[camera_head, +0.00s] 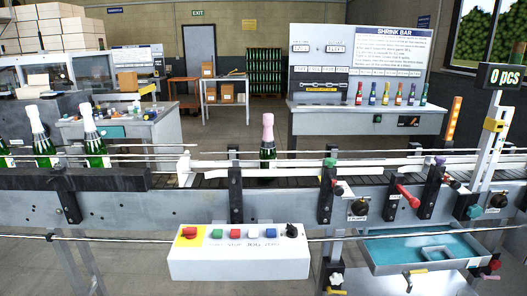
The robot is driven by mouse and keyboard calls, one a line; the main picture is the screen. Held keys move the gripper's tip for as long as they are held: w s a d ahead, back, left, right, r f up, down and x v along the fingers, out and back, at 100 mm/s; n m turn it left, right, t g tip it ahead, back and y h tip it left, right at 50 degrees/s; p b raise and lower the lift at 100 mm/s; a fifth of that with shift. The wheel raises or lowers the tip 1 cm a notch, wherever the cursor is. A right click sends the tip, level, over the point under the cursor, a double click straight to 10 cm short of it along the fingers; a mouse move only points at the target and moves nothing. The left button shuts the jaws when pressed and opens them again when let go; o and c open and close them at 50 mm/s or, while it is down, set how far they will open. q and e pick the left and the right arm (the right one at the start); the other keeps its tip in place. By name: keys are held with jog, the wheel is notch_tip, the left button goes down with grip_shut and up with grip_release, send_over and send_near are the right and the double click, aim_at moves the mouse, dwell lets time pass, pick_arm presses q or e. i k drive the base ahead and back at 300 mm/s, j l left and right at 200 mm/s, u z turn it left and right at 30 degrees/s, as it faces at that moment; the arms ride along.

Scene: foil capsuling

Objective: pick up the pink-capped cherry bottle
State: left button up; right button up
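The pink-capped bottle (268,142) stands upright near the middle of the conveyor in the head view. It has a pink foil cap and neck over a dark green body with a label. A guide rail and the conveyor's front side hide part of its lower end. Neither of my grippers shows in this view, and nothing is seen holding the bottle.
The conveyor's front side (290,205) runs across the view, with rails along it. White-capped bottles (91,138) stand at the left. A white button box (239,252) juts out in front. A blue-lined tray (425,247) sits lower right. The belt beside the pink-capped bottle is clear.

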aim_at(268, 150)
jog(key=i+j, duration=0.3)
jog(key=i, duration=0.2)
jog(key=i+j+z, duration=0.15)
jog(key=i+j, duration=0.15)
jog(key=i, duration=0.2)
